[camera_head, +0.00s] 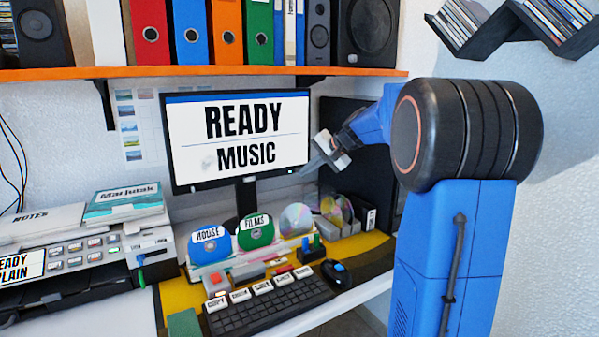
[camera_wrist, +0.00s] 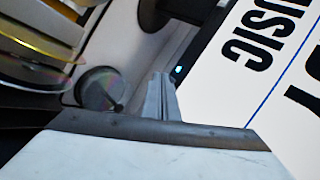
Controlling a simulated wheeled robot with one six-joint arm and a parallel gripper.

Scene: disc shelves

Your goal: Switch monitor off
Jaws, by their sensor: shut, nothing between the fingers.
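The monitor (camera_head: 238,138) stands on the desk with its screen lit, showing "READY" and "MUSIC". In the wrist view its white screen (camera_wrist: 285,75) fills the right side, tilted. A small cyan light (camera_wrist: 179,70) glows on the dark lower bezel, just beyond my fingertips. My gripper (camera_head: 308,170) is in front of the monitor's lower right corner, with its fingers pointing left and down. In the wrist view my gripper (camera_wrist: 162,82) has its fingers together and empty, close to the light. I cannot tell whether the fingertips touch the bezel.
An orange shelf (camera_head: 200,73) with binders and speakers runs above the monitor. Below are discs labelled HOUSE (camera_head: 209,246) and FILMS (camera_head: 255,233), loose discs (camera_head: 296,220), a keyboard (camera_head: 268,305) and a mouse (camera_head: 336,273). A printer-like machine (camera_head: 90,262) stands at left.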

